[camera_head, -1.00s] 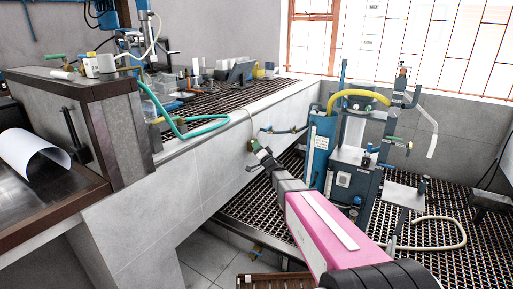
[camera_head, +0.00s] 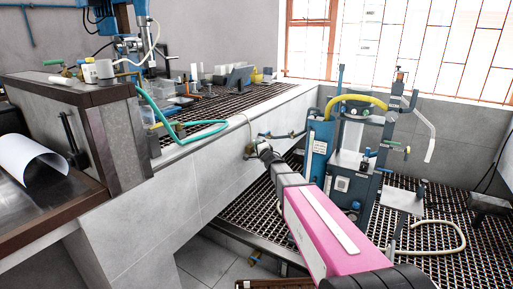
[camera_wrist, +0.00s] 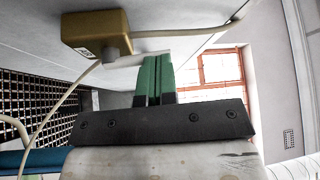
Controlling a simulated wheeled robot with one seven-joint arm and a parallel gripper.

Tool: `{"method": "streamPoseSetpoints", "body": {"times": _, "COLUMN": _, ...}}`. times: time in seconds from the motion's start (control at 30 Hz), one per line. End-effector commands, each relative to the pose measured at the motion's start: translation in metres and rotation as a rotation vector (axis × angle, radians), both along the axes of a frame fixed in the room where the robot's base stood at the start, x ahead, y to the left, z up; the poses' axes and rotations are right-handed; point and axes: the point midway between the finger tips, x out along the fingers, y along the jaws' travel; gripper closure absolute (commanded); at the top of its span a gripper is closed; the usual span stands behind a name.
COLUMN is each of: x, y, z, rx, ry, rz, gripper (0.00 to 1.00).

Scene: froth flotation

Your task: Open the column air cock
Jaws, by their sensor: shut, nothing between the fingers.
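A small brass-coloured cock (camera_wrist: 97,32) with a label and a thin pale hose is at the upper left of the wrist view. It appears to be the air cock, though its handle and position are not clear. In the head view, my gripper (camera_head: 262,150) is by the pale side wall, left of the blue column apparatus (camera_head: 318,150), and hides most of the fitting there. In the wrist view, my gripper's green fingers (camera_wrist: 154,80) are shut with nothing between them, just right of and below the brass body. Whether they touch it cannot be told.
A yellow hose (camera_head: 355,98) arches over the apparatus. Dark grating (camera_head: 235,215) covers the floor beneath my arm. A teal hose (camera_head: 195,138) lies on the ledge at left. A thin pipe with a small valve (camera_head: 268,134) runs close behind my gripper.

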Motion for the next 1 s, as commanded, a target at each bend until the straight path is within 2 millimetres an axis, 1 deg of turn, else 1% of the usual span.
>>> {"method": "streamPoseSetpoints", "body": {"times": 0.4, "x": 0.0078, "y": -0.0045, "z": 0.0039, "rx": -0.001, "ry": -0.003, "rz": 0.001, "gripper": 1.00}}
{"method": "streamPoseSetpoints", "body": {"times": 1.0, "x": 0.0091, "y": -0.0053, "z": 0.0047, "rx": -0.001, "ry": -0.003, "rz": 0.001, "gripper": 1.00}}
